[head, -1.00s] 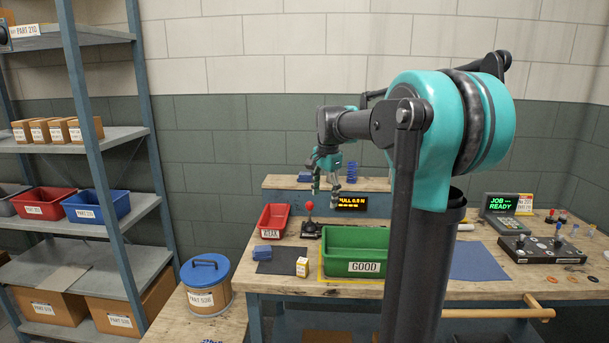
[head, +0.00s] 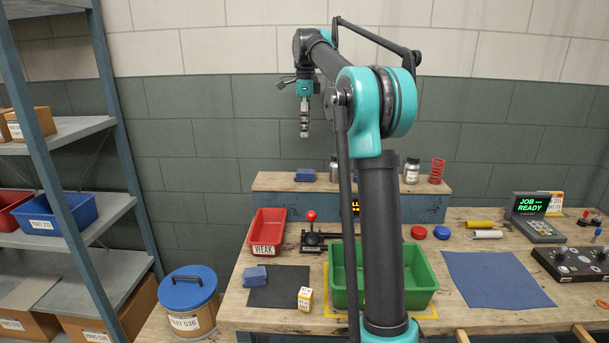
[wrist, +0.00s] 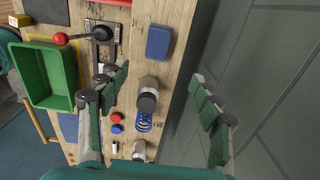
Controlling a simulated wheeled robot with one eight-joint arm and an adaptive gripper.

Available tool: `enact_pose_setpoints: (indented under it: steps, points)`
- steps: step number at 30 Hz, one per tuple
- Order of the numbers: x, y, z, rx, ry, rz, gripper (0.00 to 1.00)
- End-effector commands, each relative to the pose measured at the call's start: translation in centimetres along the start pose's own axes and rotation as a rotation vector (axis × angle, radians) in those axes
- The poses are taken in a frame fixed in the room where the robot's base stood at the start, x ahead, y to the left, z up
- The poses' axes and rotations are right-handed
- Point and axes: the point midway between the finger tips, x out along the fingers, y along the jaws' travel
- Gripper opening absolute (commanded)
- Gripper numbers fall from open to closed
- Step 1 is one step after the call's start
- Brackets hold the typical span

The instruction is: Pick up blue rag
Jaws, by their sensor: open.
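Two small folded blue pieces look like rags. One (head: 305,175) lies on the raised shelf at the back of the bench and also shows in the wrist view (wrist: 158,42). The other (head: 254,275) lies on the left edge of a dark mat at the bench's front left. I cannot tell which is the task's rag. My gripper (head: 304,132) hangs pointing down, high above the raised shelf and its blue piece. In the wrist view my gripper (wrist: 160,80) has its fingers spread wide with nothing between them.
A jar (wrist: 148,95) and a blue spring (wrist: 144,122) stand beside the blue piece on the shelf. A red-knobbed lever (head: 311,234), a red bin (head: 268,232) and a green bin (head: 420,280) stand in front. The wall (head: 260,140) is close behind.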

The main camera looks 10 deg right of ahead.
Motion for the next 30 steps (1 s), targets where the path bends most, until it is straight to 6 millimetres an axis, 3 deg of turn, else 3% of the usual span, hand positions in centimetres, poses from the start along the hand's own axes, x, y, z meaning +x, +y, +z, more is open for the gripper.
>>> enact_pose_setpoints:
  steps: [12, 23, 30]
  points:
    - [8.0, 0.1, 0.0, -0.002, 0.000, -0.001, 0.66]
    - [11.0, 0.1, 0.0, -0.003, 0.000, -0.001, 0.66]
    - [14.4, 0.4, 0.1, -0.003, 0.000, -0.001, 0.66]
